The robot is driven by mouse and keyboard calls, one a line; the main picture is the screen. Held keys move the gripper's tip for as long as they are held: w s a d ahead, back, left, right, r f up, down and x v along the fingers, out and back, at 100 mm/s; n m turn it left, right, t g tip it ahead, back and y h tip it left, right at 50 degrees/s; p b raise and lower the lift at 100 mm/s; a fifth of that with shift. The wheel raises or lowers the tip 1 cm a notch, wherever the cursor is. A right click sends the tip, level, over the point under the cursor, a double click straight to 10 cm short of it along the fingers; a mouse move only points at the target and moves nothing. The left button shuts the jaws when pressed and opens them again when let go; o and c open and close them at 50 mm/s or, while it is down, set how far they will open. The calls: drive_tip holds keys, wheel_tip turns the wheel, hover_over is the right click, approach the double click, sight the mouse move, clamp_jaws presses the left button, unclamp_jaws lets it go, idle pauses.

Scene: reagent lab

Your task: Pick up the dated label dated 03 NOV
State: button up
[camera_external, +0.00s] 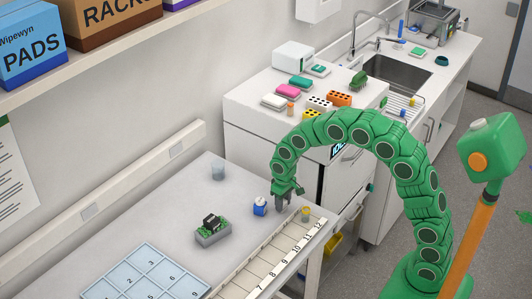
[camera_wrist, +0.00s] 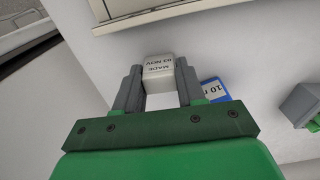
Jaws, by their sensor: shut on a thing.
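The dated label (camera_wrist: 158,66) is a small white block with "MADE 03 NOV" in dark print, upside down in the wrist view. It sits between the two grey fingertips of my gripper (camera_wrist: 157,72), which is shut on it. In the external view my gripper (camera_external: 284,206) points down near the table's right side. I cannot make out the label there, and its height above the table is unclear.
A blue-and-white block (camera_external: 260,206) stands just left of my gripper; it also shows in the wrist view (camera_wrist: 217,90). A numbered strip (camera_external: 262,270) runs along the table's right edge. A grey holder (camera_external: 213,236) and a blue numbered grid (camera_external: 128,272) are further left.

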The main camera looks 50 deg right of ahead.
drive_tip(key=shift+r, duration=0.1)
drive_tip(key=shift+r, duration=0.3)
drive_tip(key=r, duration=0.3)
drive_tip(key=shift+s, duration=0.2)
drive_tip(key=s+d+r, duration=0.1)
drive_tip(key=s+r, duration=0.8)
drive_tip(key=s, duration=0.4)
drive_tip(key=shift+s+r, duration=0.15)
drive_tip(key=shift+s, duration=0.1)
